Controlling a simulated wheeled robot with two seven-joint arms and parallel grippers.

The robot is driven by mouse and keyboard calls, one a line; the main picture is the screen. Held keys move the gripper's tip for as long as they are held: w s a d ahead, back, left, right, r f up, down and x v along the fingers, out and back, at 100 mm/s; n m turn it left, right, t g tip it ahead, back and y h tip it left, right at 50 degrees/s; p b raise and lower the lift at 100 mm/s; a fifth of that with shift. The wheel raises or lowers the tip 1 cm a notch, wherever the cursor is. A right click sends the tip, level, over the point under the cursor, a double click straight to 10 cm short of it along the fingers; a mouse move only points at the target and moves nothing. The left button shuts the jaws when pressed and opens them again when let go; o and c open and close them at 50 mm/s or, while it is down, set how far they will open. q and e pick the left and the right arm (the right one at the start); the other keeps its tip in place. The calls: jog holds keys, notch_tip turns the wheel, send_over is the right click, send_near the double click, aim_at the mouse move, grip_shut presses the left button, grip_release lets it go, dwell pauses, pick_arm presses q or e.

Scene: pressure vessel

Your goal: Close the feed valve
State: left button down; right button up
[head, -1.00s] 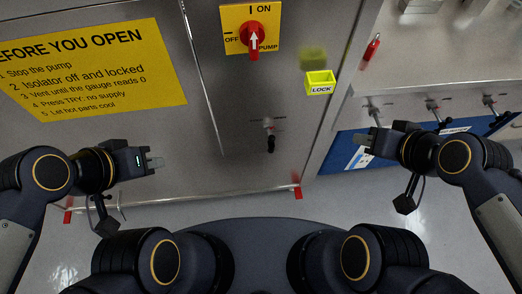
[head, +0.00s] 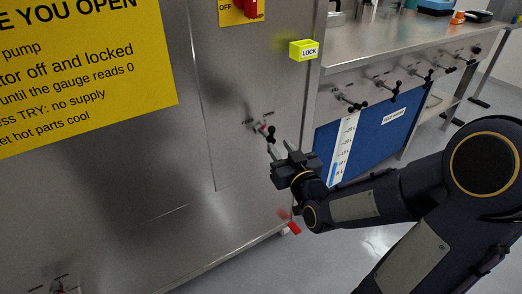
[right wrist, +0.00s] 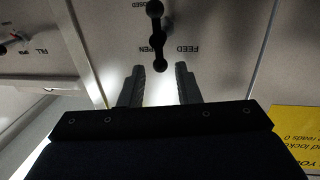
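The feed valve (head: 267,131) is a small black lever handle on the steel cabinet front in the head view. It also shows in the right wrist view (right wrist: 157,38), beside upside-down lettering that reads FEED, OPEN and, partly cut off, CLOSED. My right gripper (head: 281,149) is just in front of and below the handle. In the right wrist view my right gripper (right wrist: 160,72) is open, its two fingers apart, with the handle's near end in line with the gap. No grip on the handle shows. My left gripper is out of view.
A yellow LOCK box (head: 303,50) sits above the valve. A red tag (head: 293,228) hangs at the cabinet's lower right edge. A bench (head: 400,45) to the right carries several similar valve handles (head: 352,101). A large yellow notice (head: 80,70) covers the left panel.

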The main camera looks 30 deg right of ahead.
aim_at(273, 135)
jog(key=w, duration=0.4)
jog(key=w+d, duration=0.1)
jog(key=w, duration=0.2)
jog(key=shift+b, duration=0.3)
jog(key=shift+s, duration=0.1)
grip_shut()
